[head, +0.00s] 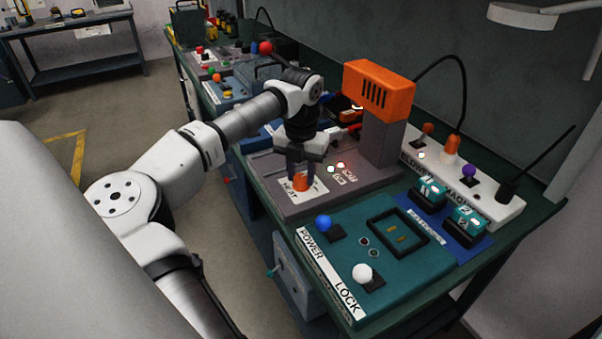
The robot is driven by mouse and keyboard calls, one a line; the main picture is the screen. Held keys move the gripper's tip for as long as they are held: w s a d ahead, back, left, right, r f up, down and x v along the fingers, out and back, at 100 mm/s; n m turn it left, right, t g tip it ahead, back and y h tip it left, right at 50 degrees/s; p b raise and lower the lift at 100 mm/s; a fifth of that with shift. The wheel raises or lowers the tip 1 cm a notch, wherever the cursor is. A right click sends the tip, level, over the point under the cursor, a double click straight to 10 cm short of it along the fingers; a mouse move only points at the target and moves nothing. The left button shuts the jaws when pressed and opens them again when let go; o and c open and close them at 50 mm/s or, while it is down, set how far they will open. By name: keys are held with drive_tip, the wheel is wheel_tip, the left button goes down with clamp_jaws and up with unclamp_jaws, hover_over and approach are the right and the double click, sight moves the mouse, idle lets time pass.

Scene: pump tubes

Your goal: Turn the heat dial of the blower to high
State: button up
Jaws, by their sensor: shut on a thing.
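The blower has an orange head (379,91) on a grey post, standing on a grey base (290,206). Its heat dial (301,184) is a small orange knob on a white plate marked HEAT (310,195) at the base's front. My gripper (301,175) points down over the dial and is shut on it, one finger on each side. The fingers hide part of the dial, and I cannot tell which way it is turned. Two small lights (336,167) beside labels glow on the base, right of the gripper.
A teal box (352,290) with a blue knob (323,222) and a white knob (362,273) stands in front of the blower. A white panel (500,205) with knobs and a cable is on the right. Other devices crowd the bench behind my arm.

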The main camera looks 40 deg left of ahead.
sight(301, 176)
drive_tip(key=m, duration=0.5)
drive_tip(key=shift+m, duration=0.3)
drive_tip(key=m, duration=0.4)
drive_tip(key=shift+m, duration=0.4)
drive_tip(key=o, duration=1)
drive_tip(key=shift+r, duration=0.1)
wheel_tip(301, 176, up, 14)
drive_tip(key=shift+f, duration=0.15)
